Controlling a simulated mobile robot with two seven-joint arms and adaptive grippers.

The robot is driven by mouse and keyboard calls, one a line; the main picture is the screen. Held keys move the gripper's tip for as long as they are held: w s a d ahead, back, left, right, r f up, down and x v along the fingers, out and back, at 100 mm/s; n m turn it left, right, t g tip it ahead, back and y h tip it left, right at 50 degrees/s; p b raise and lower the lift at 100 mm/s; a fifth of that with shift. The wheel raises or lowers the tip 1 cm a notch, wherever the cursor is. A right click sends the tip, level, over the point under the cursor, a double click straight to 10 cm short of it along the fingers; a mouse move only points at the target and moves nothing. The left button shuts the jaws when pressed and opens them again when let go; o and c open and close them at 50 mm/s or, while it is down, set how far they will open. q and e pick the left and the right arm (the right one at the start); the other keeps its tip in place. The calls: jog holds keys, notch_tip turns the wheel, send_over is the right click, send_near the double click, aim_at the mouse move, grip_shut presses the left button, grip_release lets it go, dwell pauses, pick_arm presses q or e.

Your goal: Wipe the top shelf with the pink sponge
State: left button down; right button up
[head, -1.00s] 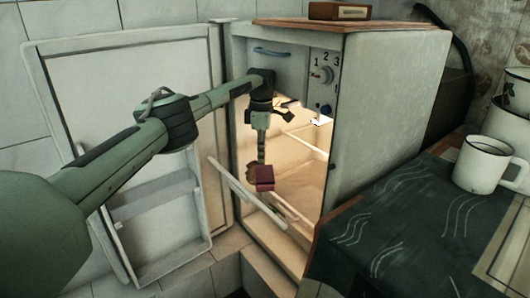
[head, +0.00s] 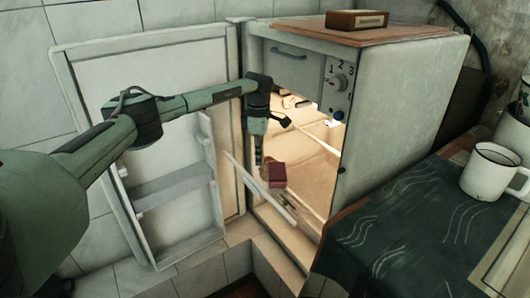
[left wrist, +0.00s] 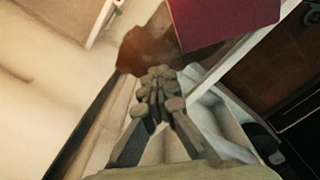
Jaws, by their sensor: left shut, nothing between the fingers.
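The refrigerator (head: 405,110) stands open, its lit inside (head: 312,165) showing. No clearly pink sponge shows. A dark red block (head: 277,175) is low in the opening, above a pale shelf edge (head: 257,187); it also shows at the top of the left wrist view (left wrist: 222,18), beside a brown lump (left wrist: 150,50). I cannot tell whether either is the sponge. My left gripper (head: 258,163) points down at the opening, just left of the block. In the left wrist view its fingertips (left wrist: 160,88) are together and empty, close to the lump. My right gripper is out of view.
The open refrigerator door (head: 150,120) stands left, behind my left arm. A small brown box (head: 357,19) sits on the wooden top (head: 390,33). On the right, a table with a dark patterned cloth (head: 400,225) holds a white mug (head: 490,171).

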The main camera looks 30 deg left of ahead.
aim_at(247, 169)
pick_arm(q)
jog(key=shift+s+a+f, duration=0.1)
jog(key=shift+s+a, duration=0.2)
jog(key=shift+s, duration=0.35)
jog(key=shift+s+a+f, duration=0.1)
jog(key=shift+s+a, duration=0.15)
jog(key=shift+s, duration=0.45)
jog(key=shift+s+a+f, duration=0.1)
jog(key=shift+s+a, duration=0.2)
jog(key=shift+s, duration=0.35)
jog(key=shift+r, duration=0.1)
jog(key=shift+w+d+r, duration=0.1)
jog(key=shift+w+r, duration=0.05)
jog(key=shift+r, duration=1.45)
jog(key=shift+w+r, duration=0.1)
jog(key=shift+r, duration=1.45)
jog(key=shift+r, duration=0.15)
notch_tip(247, 169, up, 3)
jog(key=shift+f, duration=0.15)
jog(key=shift+f, duration=4.3)
